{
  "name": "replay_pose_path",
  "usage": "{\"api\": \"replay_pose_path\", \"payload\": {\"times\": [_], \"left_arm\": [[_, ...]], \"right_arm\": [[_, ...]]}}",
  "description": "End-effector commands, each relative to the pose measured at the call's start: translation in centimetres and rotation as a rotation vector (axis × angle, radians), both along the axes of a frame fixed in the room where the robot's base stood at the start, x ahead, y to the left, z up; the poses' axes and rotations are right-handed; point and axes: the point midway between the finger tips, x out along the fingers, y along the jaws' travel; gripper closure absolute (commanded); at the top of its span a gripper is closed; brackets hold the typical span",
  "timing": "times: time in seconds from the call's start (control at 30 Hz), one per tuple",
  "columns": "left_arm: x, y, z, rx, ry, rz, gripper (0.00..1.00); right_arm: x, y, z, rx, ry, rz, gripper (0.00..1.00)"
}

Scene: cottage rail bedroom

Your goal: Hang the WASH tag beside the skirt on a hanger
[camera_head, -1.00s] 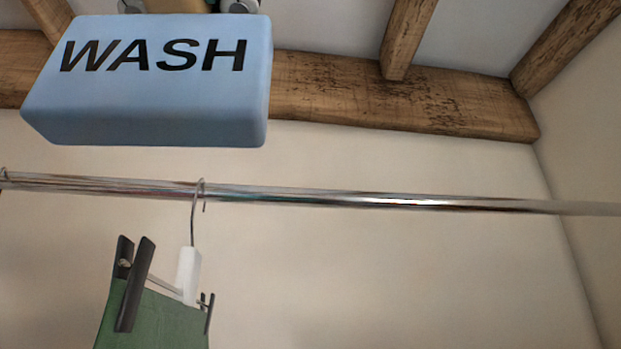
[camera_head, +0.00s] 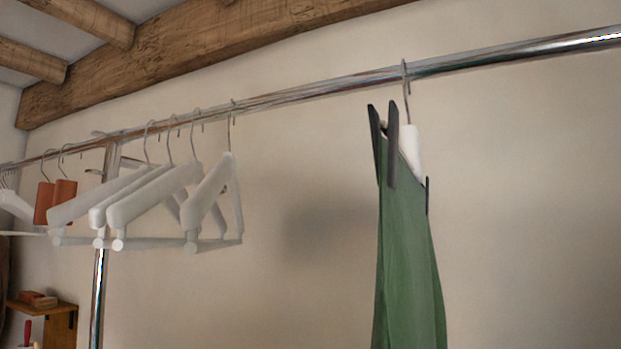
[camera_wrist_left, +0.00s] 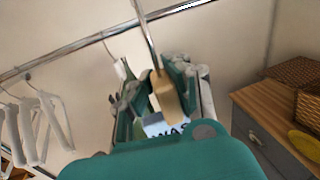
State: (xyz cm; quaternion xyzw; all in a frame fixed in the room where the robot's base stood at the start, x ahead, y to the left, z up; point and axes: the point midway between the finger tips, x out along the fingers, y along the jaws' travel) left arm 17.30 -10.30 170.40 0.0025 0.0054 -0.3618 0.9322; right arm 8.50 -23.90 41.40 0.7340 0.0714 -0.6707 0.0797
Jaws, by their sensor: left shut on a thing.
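The green skirt (camera_head: 408,245) hangs by dark clips from a hanger with a white middle (camera_head: 411,145), hooked on the chrome rail (camera_head: 480,58). In the left wrist view my left gripper (camera_wrist_left: 158,95), with teal fingers, is shut on the tan neck of the WASH tag (camera_wrist_left: 165,128). The tag's blue body shows only partly, with its lower part hidden by the teal palm. A metal hook (camera_wrist_left: 148,38) rises from the neck and passes in front of the rail in that view; I cannot tell whether it touches. The tag and my right gripper are outside the head view.
Several white hangers (camera_head: 150,205) hang on the rail left of the skirt, with orange-red pieces (camera_head: 55,200) beyond. A stretch of rail between them and the skirt is bare. A wooden-topped cabinet (camera_wrist_left: 270,105) with a wicker basket (camera_wrist_left: 295,72) stands right in the wrist view.

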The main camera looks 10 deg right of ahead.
Motion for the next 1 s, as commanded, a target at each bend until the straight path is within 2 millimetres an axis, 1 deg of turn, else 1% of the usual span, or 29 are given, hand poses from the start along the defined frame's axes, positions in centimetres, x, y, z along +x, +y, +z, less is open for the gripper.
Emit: {"api": "replay_pose_path", "payload": {"times": [0.37, 0.73, 1.0], "left_arm": [[2.3, -1.5, -0.1, 0.002, 0.001, 0.000, 1.00], [4.6, -2.8, 0.0, 0.001, 0.001, 0.000, 1.00], [6.2, -3.8, 0.0, 0.001, 0.000, 0.000, 1.00]], "right_arm": [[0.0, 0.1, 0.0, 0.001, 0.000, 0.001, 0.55], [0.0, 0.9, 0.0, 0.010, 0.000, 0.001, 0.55], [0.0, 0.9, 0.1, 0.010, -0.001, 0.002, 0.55]]}}
